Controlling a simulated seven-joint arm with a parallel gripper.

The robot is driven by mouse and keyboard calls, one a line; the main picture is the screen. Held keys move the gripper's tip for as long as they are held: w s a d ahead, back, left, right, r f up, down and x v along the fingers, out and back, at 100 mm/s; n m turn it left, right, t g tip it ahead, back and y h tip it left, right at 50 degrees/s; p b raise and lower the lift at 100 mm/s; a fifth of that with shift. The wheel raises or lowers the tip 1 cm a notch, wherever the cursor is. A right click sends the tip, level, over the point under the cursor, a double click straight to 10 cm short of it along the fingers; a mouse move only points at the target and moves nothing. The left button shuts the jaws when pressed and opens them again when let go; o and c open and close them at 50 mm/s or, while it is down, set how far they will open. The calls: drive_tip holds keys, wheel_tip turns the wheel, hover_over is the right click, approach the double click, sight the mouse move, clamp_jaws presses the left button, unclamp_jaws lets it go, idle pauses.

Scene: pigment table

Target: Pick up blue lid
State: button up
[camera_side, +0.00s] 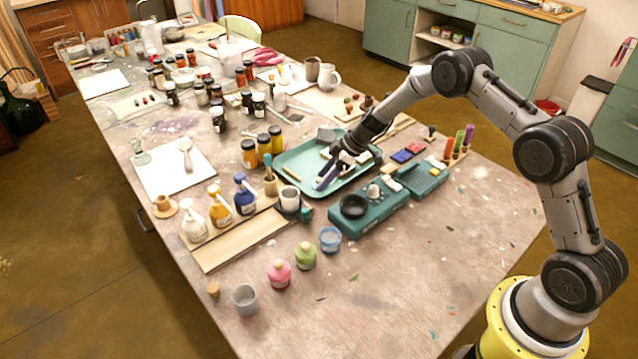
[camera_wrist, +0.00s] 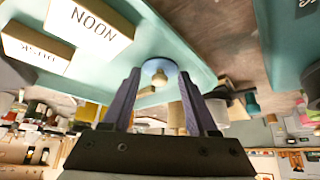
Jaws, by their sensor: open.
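The blue lid (camera_wrist: 151,67) is a small round disc with a pale wooden knob, lying on the teal tray (camera_side: 292,156) in the wrist view. My gripper (camera_side: 325,180) is over the tray in the side view. In the wrist view my gripper (camera_wrist: 159,74) is open, with one purple-grey finger on each side of the lid's knob in the picture. I cannot tell whether the fingers touch it. In the side view I cannot make out the lid, which seems hidden by my gripper. An open blue jar (camera_side: 330,240) stands in front of the tray.
Wooden blocks marked NOON (camera_wrist: 90,27) and DUSK (camera_wrist: 38,50) lie on the tray. A green device with a black bowl (camera_side: 354,206) stands right of the tray's front. Pink (camera_side: 279,274) and green (camera_side: 305,257) lidded jars stand nearer. The table's front right is mostly clear.

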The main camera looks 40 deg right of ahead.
clamp_jaws()
idle(0.4)
